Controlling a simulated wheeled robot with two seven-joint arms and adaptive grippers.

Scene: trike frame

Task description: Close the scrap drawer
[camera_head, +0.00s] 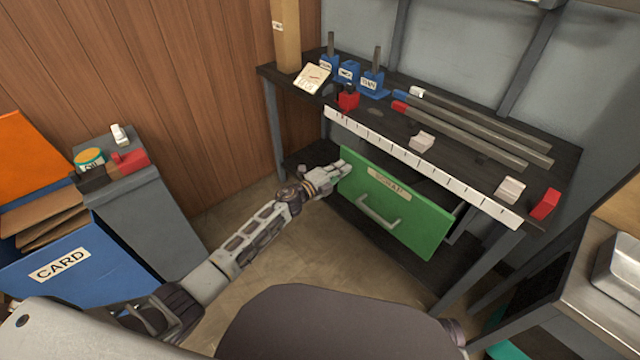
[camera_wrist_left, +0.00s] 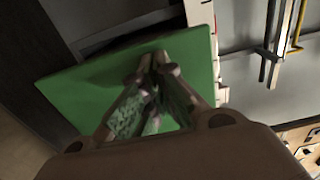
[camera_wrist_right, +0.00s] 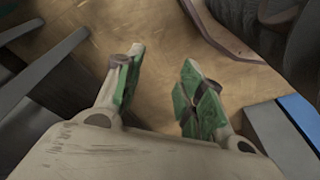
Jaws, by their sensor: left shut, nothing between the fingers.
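The scrap drawer has a green front (camera_head: 410,226) with a pale label (camera_head: 389,183) and a grey bar handle (camera_head: 379,215). It sits under the workbench top and stands part way out, with a dark gap behind the front. My left gripper (camera_head: 343,167) is shut and empty at the upper left corner of the green front. In the left wrist view the closed fingertips (camera_wrist_left: 158,58) lie against or just before the green panel (camera_wrist_left: 90,85); exact contact is hard to tell. My right gripper (camera_wrist_right: 160,65) shows only in the right wrist view, open and empty above the floor.
The workbench (camera_head: 450,150) carries blue blocks, a red clamp, metal bars and a white ruler strip along its front edge. A blue card bin (camera_head: 80,280) and a grey cabinet (camera_head: 150,205) stand at left. A side table (camera_head: 590,290) is at right. Floor before the drawer is clear.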

